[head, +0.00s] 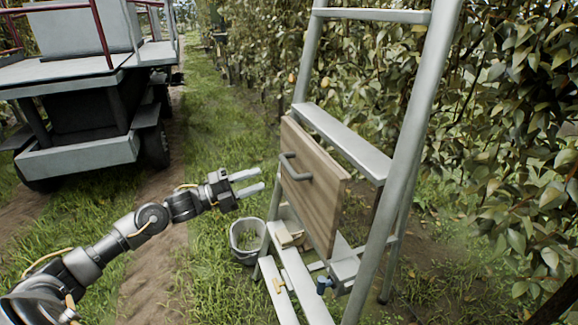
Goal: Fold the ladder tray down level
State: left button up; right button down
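The ladder tray (320,205) is a wooden board that stands upright against the grey metal ladder (408,130). A dark curved handle (294,168) sits on its face. My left gripper (261,179) is to the left of the tray, pointing right toward the handle. Its two pale fingers are apart, with nothing between them. A gap shows in the picture between the fingertips and the handle. My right gripper is out of view.
A grey bucket (246,240) stands on the grass by the ladder's foot. A wheeled cart (80,150) stands at the upper left. Leafy trees line the right. Open grass lies between.

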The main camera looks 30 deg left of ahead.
aim_at(287, 167)
pick_arm(q)
jog(key=p+x, duration=0.4)
jog(key=x, duration=0.6)
jog(key=shift+w+d, duration=0.2)
jog(key=shift+w, duration=0.1)
grip_shut()
